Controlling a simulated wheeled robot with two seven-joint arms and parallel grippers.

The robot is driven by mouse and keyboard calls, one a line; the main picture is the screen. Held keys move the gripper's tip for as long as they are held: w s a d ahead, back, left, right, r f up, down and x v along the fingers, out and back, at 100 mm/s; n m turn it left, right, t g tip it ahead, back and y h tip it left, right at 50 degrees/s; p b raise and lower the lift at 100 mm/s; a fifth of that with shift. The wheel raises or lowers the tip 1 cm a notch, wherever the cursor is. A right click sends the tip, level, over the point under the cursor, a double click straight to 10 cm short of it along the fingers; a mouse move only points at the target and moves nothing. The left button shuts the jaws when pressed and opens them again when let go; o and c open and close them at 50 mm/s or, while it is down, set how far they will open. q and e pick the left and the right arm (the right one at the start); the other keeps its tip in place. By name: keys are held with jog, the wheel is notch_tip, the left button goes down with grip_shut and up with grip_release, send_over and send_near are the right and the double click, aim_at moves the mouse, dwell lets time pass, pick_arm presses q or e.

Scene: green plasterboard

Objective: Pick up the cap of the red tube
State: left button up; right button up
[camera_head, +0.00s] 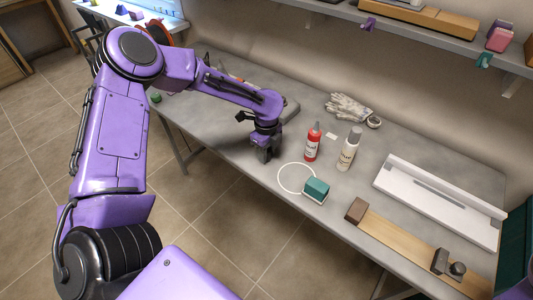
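The red tube (312,146) stands upright on the grey table, with a pale label on its side. Its narrow cap (316,127) is on top, pointing up. My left gripper (265,156) points down over the table, to the left of the red tube and apart from it. Its fingers are dark and small, and I cannot tell whether they are open or shut. I see nothing clearly held in it. My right gripper is not in view.
A white bottle (347,152) stands just right of the tube. A white ring (292,190) and a teal block (316,190) lie in front. Gloves (349,107) lie behind. A shelf (410,35) overhangs the back.

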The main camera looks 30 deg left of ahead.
pick_arm(q)
jog(key=shift+c, duration=0.5)
jog(key=shift+r, duration=0.1)
